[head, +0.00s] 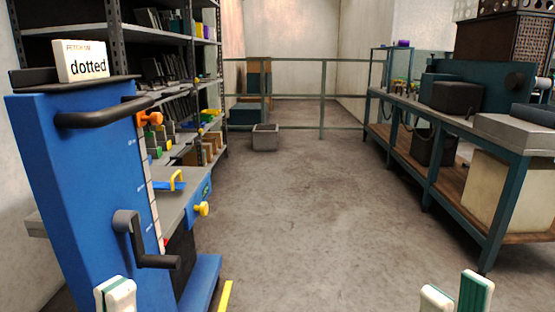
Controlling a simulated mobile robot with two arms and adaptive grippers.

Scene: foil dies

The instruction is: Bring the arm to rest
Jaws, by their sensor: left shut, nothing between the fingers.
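My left gripper (115,294) shows at the bottom left edge, with its white and green fingertips together and nothing between them. It is in front of the blue machine's lower part. My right gripper (456,294) shows at the bottom right edge. Its two white and green fingertips stand apart, with grey floor behind them and nothing seen between them. The rest of both arms is out of view.
A blue machine (75,190) with black handles and a "dotted" sign (82,62) stands close at the left. Shelves (205,80) are behind it. A teal workbench (430,185) lines the right. A grey bin (265,138) stands by the railing (322,100). The middle floor is clear.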

